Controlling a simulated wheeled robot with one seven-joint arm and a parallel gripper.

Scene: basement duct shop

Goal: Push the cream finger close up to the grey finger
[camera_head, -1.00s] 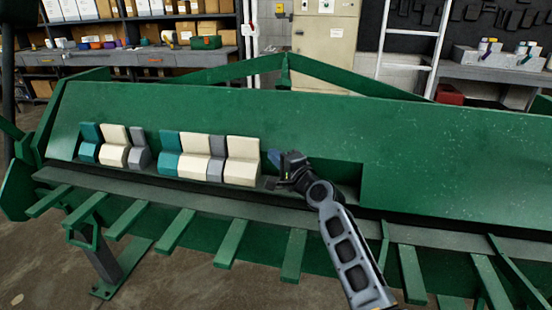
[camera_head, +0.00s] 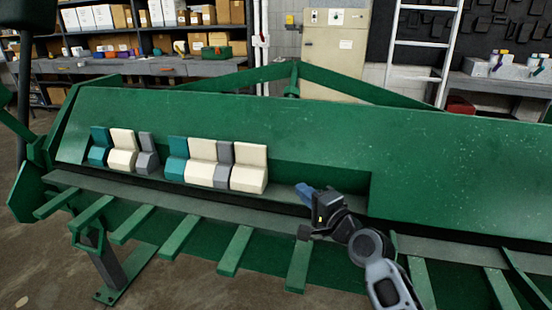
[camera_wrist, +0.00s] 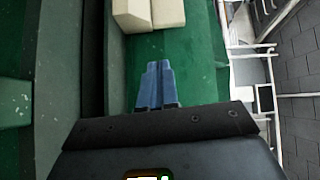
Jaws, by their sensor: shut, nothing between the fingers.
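The right-hand cream finger (camera_head: 249,169) stands upright in the row on the green machine, at the row's right end. The grey finger (camera_head: 222,165) stands just left of it. They look side by side with no clear gap, though I cannot tell if they touch. My gripper (camera_head: 303,190) is shut and empty, to the right of the cream finger and apart from it. In the wrist view the blue fingertips (camera_wrist: 160,66) lie together, with green surface between them and the cream finger (camera_wrist: 135,14). The grey finger is out of the wrist view.
Left of the grey finger stand a wide cream finger (camera_head: 201,161) and a teal one (camera_head: 177,160). After a gap comes a group of grey (camera_head: 147,154), cream (camera_head: 123,152) and teal (camera_head: 99,147) fingers.

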